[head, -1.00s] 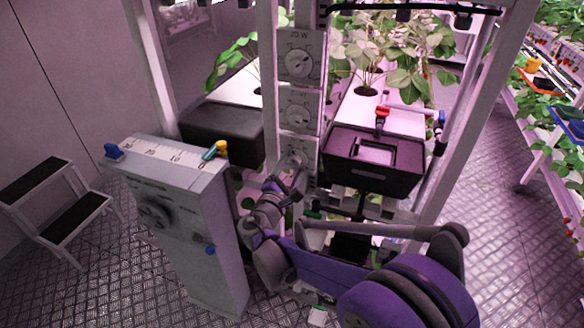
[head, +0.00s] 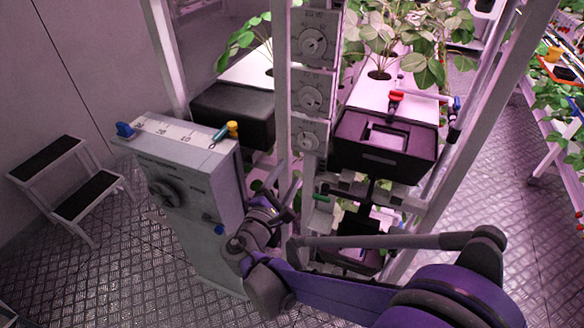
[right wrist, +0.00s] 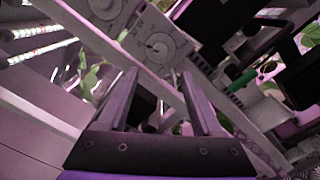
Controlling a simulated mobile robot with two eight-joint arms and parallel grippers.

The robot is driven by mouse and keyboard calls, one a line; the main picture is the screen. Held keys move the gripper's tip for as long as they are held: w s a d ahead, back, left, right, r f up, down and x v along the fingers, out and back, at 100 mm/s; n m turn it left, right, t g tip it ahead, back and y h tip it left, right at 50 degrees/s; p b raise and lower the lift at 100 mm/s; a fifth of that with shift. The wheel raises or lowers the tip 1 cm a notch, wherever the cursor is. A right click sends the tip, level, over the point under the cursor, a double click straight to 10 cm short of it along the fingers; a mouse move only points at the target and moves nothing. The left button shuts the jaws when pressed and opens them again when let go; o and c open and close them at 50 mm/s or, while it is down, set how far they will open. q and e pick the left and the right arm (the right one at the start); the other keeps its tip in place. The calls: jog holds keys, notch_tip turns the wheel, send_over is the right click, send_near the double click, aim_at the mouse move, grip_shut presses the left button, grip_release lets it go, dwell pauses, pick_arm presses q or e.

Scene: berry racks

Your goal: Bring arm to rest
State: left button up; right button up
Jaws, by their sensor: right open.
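My right arm reaches in from the lower right of the head view. Its gripper (head: 281,204) is beside the right side of the grey control cabinet (head: 193,200), in front of the rack's lower part. In the right wrist view the gripper (right wrist: 160,88) shows two fingers spread apart with nothing between them. Behind the fingers are a rack post and dial boxes (right wrist: 158,45). My left gripper is not in view.
A rack post with several dials (head: 311,95) stands behind the arm. A black box (head: 385,148) with a red valve (head: 396,96) is to its right. A step stool (head: 70,185) stands at the left. Patterned floor (head: 470,180) is clear at right.

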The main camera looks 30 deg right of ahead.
jog(key=shift+s, duration=0.1)
dwell(0.4)
jog(key=s+d+f+m+g+y+p, duration=0.1)
jog(key=s+f+m+g+y+p, duration=0.2)
jog(key=s, duration=0.4)
jog(key=s+d+f+m+g+y+p, duration=0.1)
jog(key=s+d+m+g+y+p, duration=0.1)
jog(key=s+m+g+y, duration=0.25)
jog(key=s+a+m+t+y+p, duration=0.1)
jog(key=s+a+m+y+p, duration=0.2)
jog(key=s+a+m+y, duration=0.3)
jog(key=s+a+m, duration=0.1)
jog(key=s+a, duration=0.2)
jog(key=s, duration=0.1)
jog(key=shift+a+f+m+p, duration=0.25)
jog(key=shift+f+m+p, duration=0.1)
jog(key=shift+y, duration=0.25)
